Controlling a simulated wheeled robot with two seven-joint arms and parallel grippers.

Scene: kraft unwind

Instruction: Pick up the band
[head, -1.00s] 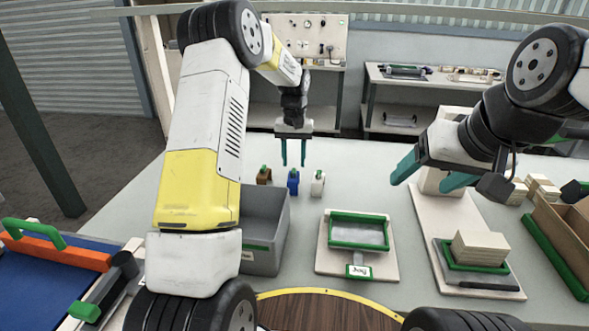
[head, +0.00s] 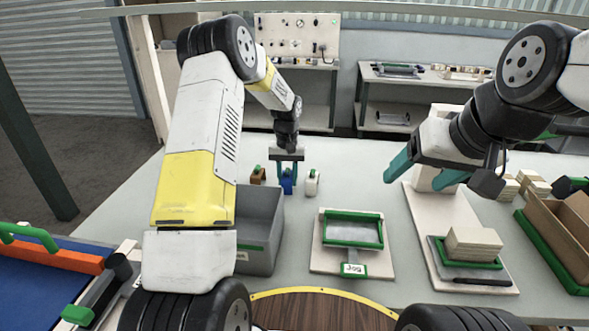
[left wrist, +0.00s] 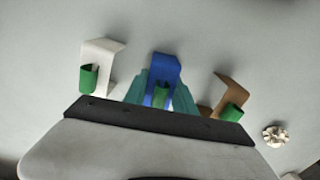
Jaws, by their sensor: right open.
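Three small pieces with green tabs stand in a row on the table: a brown one (head: 258,176), a blue one (head: 287,183) and a white one (head: 312,183). I cannot tell which is the band. My left gripper (head: 287,177) is lowered over the blue piece, with a teal finger on either side. In the left wrist view the blue piece (left wrist: 166,68) lies between the fingers, the white piece (left wrist: 98,54) to the left and the brown piece (left wrist: 230,90) to the right. Whether the fingers touch the blue piece is unclear. My right gripper (head: 425,182) is open and empty, above the table at right.
A grey bin (head: 262,225) stands left of my left gripper's front side. A board with a green-framed tray (head: 352,214) lies in the middle. Stacked blocks (head: 474,243) sit on a board at right, beside a cardboard box (head: 560,230).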

